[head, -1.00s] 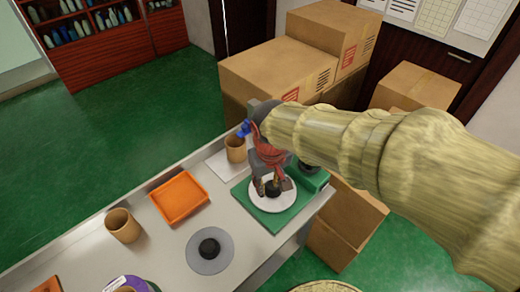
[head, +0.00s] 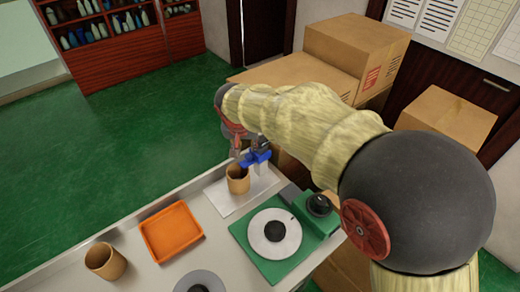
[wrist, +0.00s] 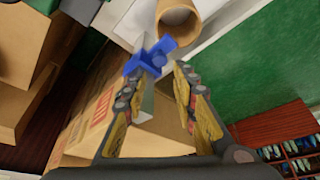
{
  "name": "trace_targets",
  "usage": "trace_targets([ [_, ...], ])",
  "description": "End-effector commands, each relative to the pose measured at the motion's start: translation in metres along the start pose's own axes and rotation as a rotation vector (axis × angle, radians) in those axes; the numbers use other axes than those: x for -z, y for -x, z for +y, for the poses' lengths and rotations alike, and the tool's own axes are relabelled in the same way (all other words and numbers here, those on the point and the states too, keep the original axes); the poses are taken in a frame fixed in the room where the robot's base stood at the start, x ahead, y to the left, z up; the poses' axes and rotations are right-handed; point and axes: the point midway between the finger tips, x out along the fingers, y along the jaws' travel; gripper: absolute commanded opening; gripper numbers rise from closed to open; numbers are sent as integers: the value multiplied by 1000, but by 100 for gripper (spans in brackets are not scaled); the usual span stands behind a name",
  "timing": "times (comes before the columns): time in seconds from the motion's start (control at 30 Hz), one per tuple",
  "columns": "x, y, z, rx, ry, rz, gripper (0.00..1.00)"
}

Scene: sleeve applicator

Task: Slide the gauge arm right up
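The blue gauge arm (head: 256,158) stands beside the rim of a tan cup (head: 238,180) at the table's back edge. In the wrist view the blue gauge arm (wrist: 150,57) lies just beyond my fingertips, with a pale upright strip below it between the fingers. The tan cup (wrist: 178,18) is behind it. My gripper (head: 238,145) is at the far side of the blue piece, about level with it. In the wrist view my gripper (wrist: 160,78) is open, its fingers apart on either side of the strip. Whether a finger touches it cannot be told.
A green base (head: 262,262) with a white disc (head: 262,240) and a dark knob (head: 319,205) is in front. An orange tray (head: 171,232), another tan cup (head: 105,261) and a grey disc (head: 200,281) are on the table. Cardboard boxes (head: 355,45) stand behind my arm.

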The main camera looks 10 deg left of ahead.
Motion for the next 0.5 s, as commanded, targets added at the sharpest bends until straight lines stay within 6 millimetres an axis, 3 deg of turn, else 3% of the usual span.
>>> trace_targets([
  [0.27, -1, -15, 1, -1, -30, -2, 28],
  [0.5, -2, -51, 1, -1, -30, -3, 28],
])
